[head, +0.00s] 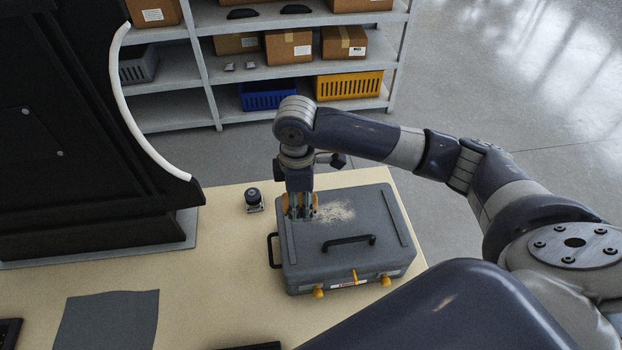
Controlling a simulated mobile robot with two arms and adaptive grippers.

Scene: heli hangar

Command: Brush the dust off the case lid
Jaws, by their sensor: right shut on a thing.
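The grey case (300,258) lies closed on the table, with a black handle on its lid, another handle at its left side and yellow latches in front. A patch of pale dust (337,211) lies on the back middle of the lid. My right gripper (299,212) points down over the lid's back left part, just left of the dust. It is shut on a small tan thing, likely the brush (286,201), mostly hidden by the fingers. I cannot tell whether it touches the lid. My left gripper is not in view.
A small dark knobbed device (254,199) stands left of the case. A dark grey cloth or mat (108,319) lies at the front left of the table (220,290). A large black structure (80,130) fills the left. Shelves with boxes (288,47) and crates stand behind.

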